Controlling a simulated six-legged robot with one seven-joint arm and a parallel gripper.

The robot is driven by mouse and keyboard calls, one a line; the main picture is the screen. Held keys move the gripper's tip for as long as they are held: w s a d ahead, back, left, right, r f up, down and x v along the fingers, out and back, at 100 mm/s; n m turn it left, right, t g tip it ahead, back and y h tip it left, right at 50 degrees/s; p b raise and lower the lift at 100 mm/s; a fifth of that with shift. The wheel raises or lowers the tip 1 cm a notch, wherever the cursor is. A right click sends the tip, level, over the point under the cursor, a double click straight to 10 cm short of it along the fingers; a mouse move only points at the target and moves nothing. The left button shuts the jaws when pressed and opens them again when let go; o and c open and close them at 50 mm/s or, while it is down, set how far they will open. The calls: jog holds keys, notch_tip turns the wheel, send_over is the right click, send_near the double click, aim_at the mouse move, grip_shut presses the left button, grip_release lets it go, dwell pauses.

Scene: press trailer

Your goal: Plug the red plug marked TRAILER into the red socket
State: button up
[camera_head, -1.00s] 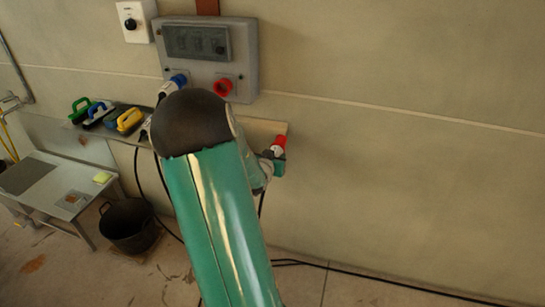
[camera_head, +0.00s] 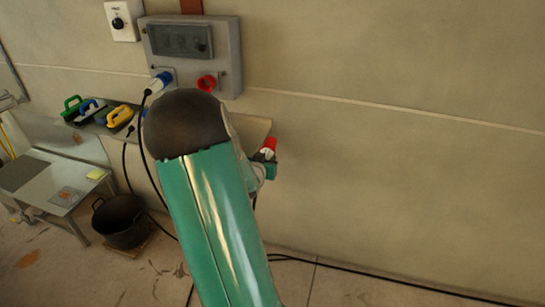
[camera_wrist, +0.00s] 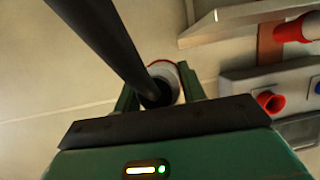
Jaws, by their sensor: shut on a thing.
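The red plug (camera_head: 268,146) is held in my gripper (camera_head: 268,160), in front of the wall, below and to the right of the red socket (camera_head: 207,82). In the wrist view, my gripper's fingers (camera_wrist: 160,93) close on the plug's pale rear (camera_wrist: 163,72), and its thick black cable runs to the upper left. The plug's red face is mostly hidden there, and no marking is legible. The red socket, on the lower right of the grey panel, also shows in the wrist view (camera_wrist: 270,102), to the right of the plug. Plug and socket are apart.
A black bucket (camera_head: 121,220) and a low table (camera_head: 58,190) stand left. The wall at right is clear.

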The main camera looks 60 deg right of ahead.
jog(key=w+a+f+n+t+y, duration=0.3)
jog(key=w+a, duration=0.7)
jog(key=a, duration=0.7)
jog(key=w+a+f+n+t+y, duration=0.4)
jog(key=w+a, duration=0.6)
jog(key=a, duration=0.8)
jog(key=w+a+f+n+t+y, duration=0.3)
jog(key=w+a+n+y, duration=0.4)
jog(key=a, duration=1.1)
jog(key=w+n+t, duration=0.1)
jog(key=w, duration=0.2)
jog(key=shift+w+a+f, duration=0.15)
jog(key=shift+w+f, duration=0.05)
jog(key=shift+f, duration=0.15)
